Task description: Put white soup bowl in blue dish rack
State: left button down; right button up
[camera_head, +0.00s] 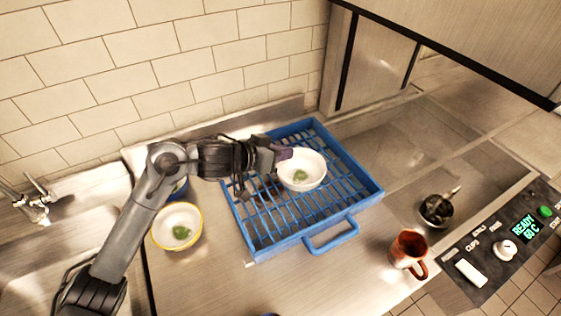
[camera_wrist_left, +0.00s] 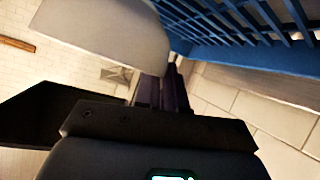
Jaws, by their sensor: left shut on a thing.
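I cannot tell whether the bowl touches the rack slats. My right gripper is not in view.
A yellow-rimmed bowl (camera_head: 177,227) with green bits stands left of the rack, with another partly hidden behind my arm. Much of the rack is empty.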

aim_at(281, 164)
pick_arm(q)
jog(key=shift+w+a+f, duration=0.1)
jog(key=shift+f, duration=1.9)
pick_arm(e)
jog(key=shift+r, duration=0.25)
pick_arm(q)
jog(key=shift+f, duration=0.1)
jog(key=c, duration=1.2)
grip_release()
